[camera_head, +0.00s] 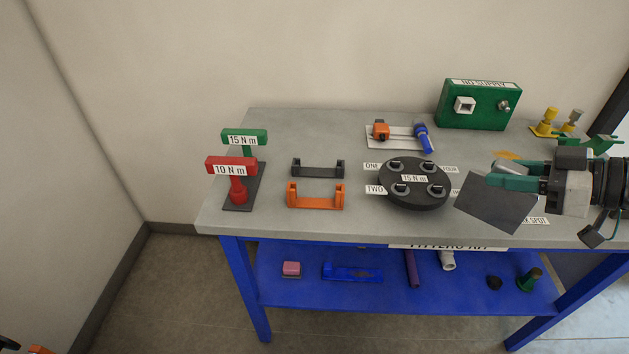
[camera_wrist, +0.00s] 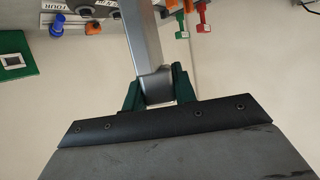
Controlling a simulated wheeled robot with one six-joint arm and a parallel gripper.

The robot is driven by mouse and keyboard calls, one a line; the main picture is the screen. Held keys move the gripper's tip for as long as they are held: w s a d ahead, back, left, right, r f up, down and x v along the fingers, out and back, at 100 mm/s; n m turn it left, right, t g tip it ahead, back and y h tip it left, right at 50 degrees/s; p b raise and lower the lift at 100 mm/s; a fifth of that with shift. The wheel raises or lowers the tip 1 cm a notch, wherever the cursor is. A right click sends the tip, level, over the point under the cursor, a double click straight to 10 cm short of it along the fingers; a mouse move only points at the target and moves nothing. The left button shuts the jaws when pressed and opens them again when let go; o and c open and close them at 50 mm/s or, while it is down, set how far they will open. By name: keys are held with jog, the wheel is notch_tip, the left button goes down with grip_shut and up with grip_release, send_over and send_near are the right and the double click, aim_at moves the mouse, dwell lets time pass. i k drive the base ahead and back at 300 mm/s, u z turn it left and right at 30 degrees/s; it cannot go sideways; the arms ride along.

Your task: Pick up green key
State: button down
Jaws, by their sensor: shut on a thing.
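The green key (camera_head: 244,137) is a T-shaped handle labelled "15 N m". It stands upright at the table's left end, behind the red key (camera_head: 231,168) labelled "10 N m", which partly hides its stem. It also shows small and inverted at the top of the wrist view (camera_wrist: 182,33). My gripper (camera_wrist: 156,86) is far to the right of the green key, above the table's right side. Its green fingers are shut on the grey handle of a flat dark scraper-like tool (camera_head: 494,207). The tool's wide plate (camera_wrist: 170,152) fills the lower wrist view.
Black (camera_head: 317,169) and orange (camera_head: 315,198) brackets stand right of the keys. A round black flange (camera_head: 414,201) with bolts sits mid-table. Behind are a white plate with orange and blue parts (camera_head: 380,130) and a green box (camera_head: 480,120). The blue lower shelf (camera_head: 310,291) holds several small items.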

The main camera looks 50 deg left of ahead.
aim_at(246, 138)
jog(key=u, duration=0.65)
jog(key=i, duration=0.9)
jog(key=u, duration=0.55)
